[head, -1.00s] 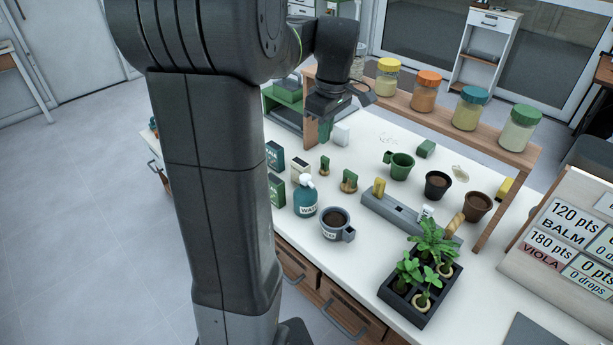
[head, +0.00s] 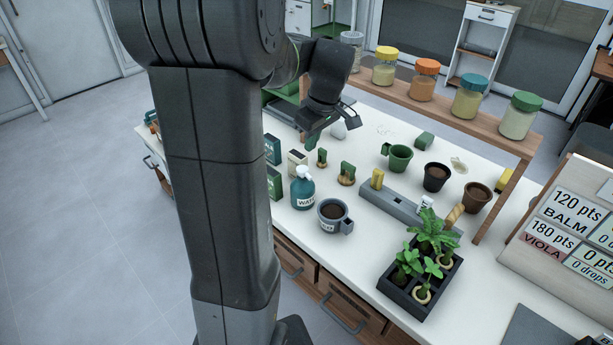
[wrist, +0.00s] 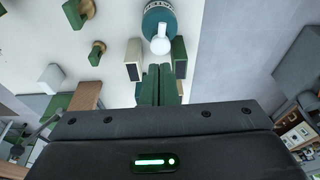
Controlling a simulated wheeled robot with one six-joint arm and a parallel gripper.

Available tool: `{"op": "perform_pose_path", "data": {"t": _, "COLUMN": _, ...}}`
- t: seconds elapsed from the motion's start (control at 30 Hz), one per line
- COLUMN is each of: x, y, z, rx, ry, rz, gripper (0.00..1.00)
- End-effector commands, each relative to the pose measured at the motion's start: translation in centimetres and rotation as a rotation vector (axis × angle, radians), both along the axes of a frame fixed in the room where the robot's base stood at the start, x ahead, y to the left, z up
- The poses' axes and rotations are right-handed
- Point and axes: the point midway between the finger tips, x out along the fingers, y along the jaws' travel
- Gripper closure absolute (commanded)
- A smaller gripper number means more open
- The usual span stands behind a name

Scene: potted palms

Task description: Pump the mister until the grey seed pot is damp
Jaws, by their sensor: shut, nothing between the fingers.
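The mister is a teal bottle (head: 303,192) with a white pump head (head: 304,173) and a "WATER" label, upright on the white counter. It also shows in the wrist view (wrist: 158,18), seen from above, just beyond my fingertips. I cannot tell how damp the soil is. My gripper (head: 311,143) is above the counter behind the mister, apart from it. Its green fingers (wrist: 161,86) are shut and empty.
Small seed boxes (head: 274,185) stand left of the mister, and green-handled wooden stamps (head: 347,173) behind it. A grey rail (head: 400,208), a green cup (head: 398,158), dark pots (head: 435,178) and a black seedling tray (head: 405,300) lie rightward. A wooden shelf (head: 440,108) holds jars.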

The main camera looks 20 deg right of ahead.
Motion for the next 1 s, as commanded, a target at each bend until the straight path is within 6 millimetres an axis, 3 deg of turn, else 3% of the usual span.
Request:
{"op": "perform_pose_path", "data": {"t": 0.47, "x": 0.2, "y": 0.1, "z": -0.6, "rx": 0.002, "ry": -0.003, "rz": -0.002, "gripper": 1.0}}
{"op": "perform_pose_path", "data": {"t": 1.0, "x": 1.5, "y": 0.7, "z": -6.5, "rx": 0.001, "ry": -0.003, "rz": -0.001, "gripper": 1.0}}
